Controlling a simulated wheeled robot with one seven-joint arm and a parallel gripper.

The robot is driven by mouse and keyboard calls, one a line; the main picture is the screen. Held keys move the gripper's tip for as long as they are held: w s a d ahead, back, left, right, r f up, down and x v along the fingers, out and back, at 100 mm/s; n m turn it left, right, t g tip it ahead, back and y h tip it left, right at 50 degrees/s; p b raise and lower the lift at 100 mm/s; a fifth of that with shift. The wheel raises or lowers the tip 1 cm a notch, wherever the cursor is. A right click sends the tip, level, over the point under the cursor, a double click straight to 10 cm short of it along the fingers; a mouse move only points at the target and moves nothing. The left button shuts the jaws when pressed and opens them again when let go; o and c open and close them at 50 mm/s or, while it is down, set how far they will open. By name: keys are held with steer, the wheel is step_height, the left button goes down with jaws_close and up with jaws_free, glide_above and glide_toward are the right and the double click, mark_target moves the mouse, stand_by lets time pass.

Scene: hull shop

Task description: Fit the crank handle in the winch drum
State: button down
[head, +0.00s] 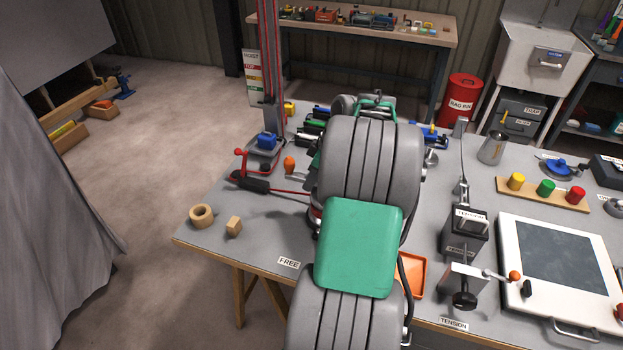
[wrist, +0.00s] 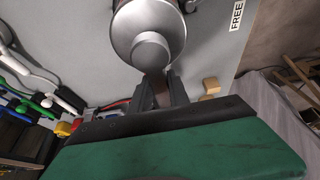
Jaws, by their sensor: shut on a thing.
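My gripper (wrist: 160,82) shows in the wrist view as two dark fingers, close together. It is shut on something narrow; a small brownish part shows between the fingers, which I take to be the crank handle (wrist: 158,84). Most of that piece is hidden. A silver round body with a smaller round boss, which looks like the winch drum (wrist: 150,22), is at the top of the wrist view, right by the fingertips. I cannot tell whether handle and drum touch. In the head view my own arm covers the gripper, the handle and most of the drum.
On the bench, a wooden ring (head: 201,215) and wooden block (head: 234,227) lie left of my arm, by the FREE label (head: 289,262). A red hoist post (head: 269,60) stands behind. The tension unit (head: 464,235) and a white framed panel (head: 565,270) stand right.

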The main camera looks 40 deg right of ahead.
steer(key=shift+f+b, duration=0.5)
steer(key=shift+f, duration=0.15)
stand_by(0.3)
steer(key=c, duration=0.8)
jaws_free()
steer(key=shift+o, duration=0.2)
steer(key=shift+r, duration=0.15)
steer(key=shift+r+p, duration=3.1)
steer(key=shift+r, duration=0.85)
